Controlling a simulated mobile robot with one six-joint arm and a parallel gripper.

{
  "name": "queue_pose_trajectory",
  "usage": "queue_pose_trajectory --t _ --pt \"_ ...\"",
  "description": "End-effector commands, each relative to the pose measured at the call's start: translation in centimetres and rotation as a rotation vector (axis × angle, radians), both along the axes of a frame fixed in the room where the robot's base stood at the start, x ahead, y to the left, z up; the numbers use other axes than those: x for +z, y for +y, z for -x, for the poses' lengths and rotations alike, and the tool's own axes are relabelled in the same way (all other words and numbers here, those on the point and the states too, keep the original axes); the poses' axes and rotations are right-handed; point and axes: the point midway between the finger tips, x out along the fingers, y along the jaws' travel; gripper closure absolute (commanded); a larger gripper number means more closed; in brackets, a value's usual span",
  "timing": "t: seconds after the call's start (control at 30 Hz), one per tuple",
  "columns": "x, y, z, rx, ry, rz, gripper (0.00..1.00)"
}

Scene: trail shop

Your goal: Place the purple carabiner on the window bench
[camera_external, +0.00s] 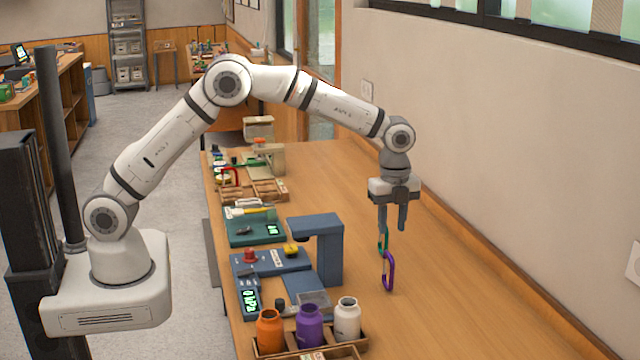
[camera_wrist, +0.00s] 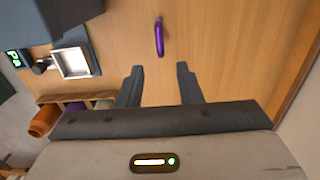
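The purple carabiner (camera_external: 388,271) is on the long wooden bench (camera_external: 470,300) under the window wall, below my gripper. In the wrist view the purple carabiner (camera_wrist: 159,36) shows narrow near the top edge, ahead of the fingertips and apart from them. My gripper (camera_external: 392,225) points down above the bench. Its fingers (camera_wrist: 158,68) are open, with nothing between them. A green carabiner (camera_external: 383,241) shows just above the purple one, partly behind a finger; I cannot tell if the two touch. The wrist view does not show the green one.
A blue stand (camera_external: 330,245) rises left of the carabiners. Orange (camera_external: 269,331), purple (camera_external: 309,326) and white (camera_external: 347,319) jars stand in a wooden rack at the near edge. A green tray (camera_external: 245,232) lies farther back. The bench right of the carabiners is clear up to the wall.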

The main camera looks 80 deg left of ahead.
Motion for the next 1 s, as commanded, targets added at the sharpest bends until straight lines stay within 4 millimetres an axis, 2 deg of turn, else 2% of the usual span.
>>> queue_pose_trajectory --t 0.23,0.37,0.5,0.7,0.83,1.0 --pt "2.7 0.2 0.4 0.018 -0.005 0.001 0.68" --pt "5.3 1.3 2.4 0.120 -0.027 0.006 0.68" --pt "9.1 3.4 6.8 0.322 -0.063 0.021 0.68" --pt "13.0 6.2 14.5 0.637 -0.114 0.054 0.68" --pt "14.4 7.8 20.0 0.841 -0.146 0.083 0.68" --pt "14.6 9.4 27.4 1.106 -0.182 0.131 0.68"
